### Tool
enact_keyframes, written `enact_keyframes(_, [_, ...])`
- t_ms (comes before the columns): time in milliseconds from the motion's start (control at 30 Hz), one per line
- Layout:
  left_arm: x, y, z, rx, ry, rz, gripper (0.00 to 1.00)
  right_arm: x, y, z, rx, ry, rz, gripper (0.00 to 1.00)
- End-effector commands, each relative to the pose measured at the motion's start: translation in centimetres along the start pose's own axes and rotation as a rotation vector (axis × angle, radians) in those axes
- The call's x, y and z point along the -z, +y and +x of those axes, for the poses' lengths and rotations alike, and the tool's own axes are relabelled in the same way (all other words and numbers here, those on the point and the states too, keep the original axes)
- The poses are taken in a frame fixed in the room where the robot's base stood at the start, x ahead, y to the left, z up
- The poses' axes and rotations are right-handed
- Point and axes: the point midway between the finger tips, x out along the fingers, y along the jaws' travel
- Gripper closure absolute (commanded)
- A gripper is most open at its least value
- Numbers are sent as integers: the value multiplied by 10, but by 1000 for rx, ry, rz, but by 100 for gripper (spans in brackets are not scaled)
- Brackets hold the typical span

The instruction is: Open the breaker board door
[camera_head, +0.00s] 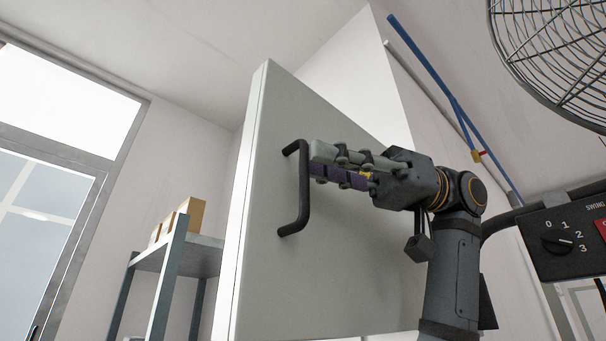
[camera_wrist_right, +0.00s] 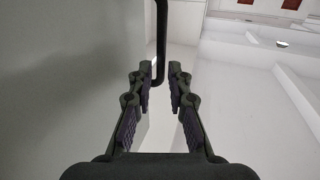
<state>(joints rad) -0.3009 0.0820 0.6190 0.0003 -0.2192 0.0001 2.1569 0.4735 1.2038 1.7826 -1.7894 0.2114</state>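The breaker board door (camera_head: 330,270) is a large pale grey panel in the middle of the head view. It also fills the left of the right wrist view (camera_wrist_right: 65,90). In the right wrist view, the handle (camera_wrist_right: 161,40) comes down between the two fingertips (camera_wrist_right: 160,82), which stand apart with a gap beside the bar. My left gripper is in neither view.
A metal shelf (camera_head: 205,243) with cardboard boxes (camera_head: 190,212) stands left of the door. A wire fan (camera_head: 555,55) and its dark control box (camera_head: 570,240) are at the right. A glazed frame (camera_head: 60,130) is at far left.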

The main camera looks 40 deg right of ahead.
Motion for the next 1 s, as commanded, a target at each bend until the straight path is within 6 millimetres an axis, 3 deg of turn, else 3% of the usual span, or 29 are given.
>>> enact_keyframes(200, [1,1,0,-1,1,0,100,1,0,-55,-2,4,2,82])
enact_keyframes(400, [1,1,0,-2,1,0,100,0,0,-83,-1,3,1,82])
enact_keyframes(1000, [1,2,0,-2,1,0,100,0,0,-87,-1,2,1,82])
